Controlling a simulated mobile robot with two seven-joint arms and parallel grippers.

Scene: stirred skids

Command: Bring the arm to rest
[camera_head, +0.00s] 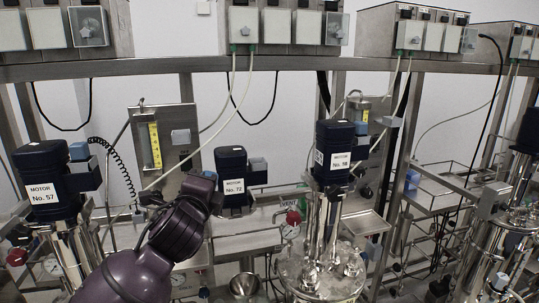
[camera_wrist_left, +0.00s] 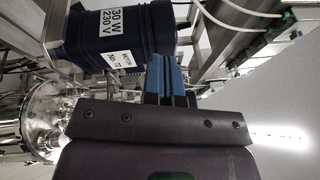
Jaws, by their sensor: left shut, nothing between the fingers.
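My left arm, purple and dark, reaches in from the bottom left of the head view. Its gripper (camera_head: 212,188) is seen mostly from behind, between the motors No. 57 and No. 72, and its fingertips are hard to make out there. In the left wrist view the dark gripper bar crosses the lower middle, and the gripper (camera_wrist_left: 165,72) is shut and empty, its two blue fingers side by side. My right arm and gripper are in neither view.
Motors No. 57 (camera_head: 45,182), No. 72 (camera_head: 231,172) and No. 58 (camera_head: 334,150) stand around the arm. A dark blue motor (camera_wrist_left: 105,30) looms close in the wrist view. A steel vessel (camera_head: 322,270) stands right of the arm. A steel rail (camera_head: 170,66) runs above.

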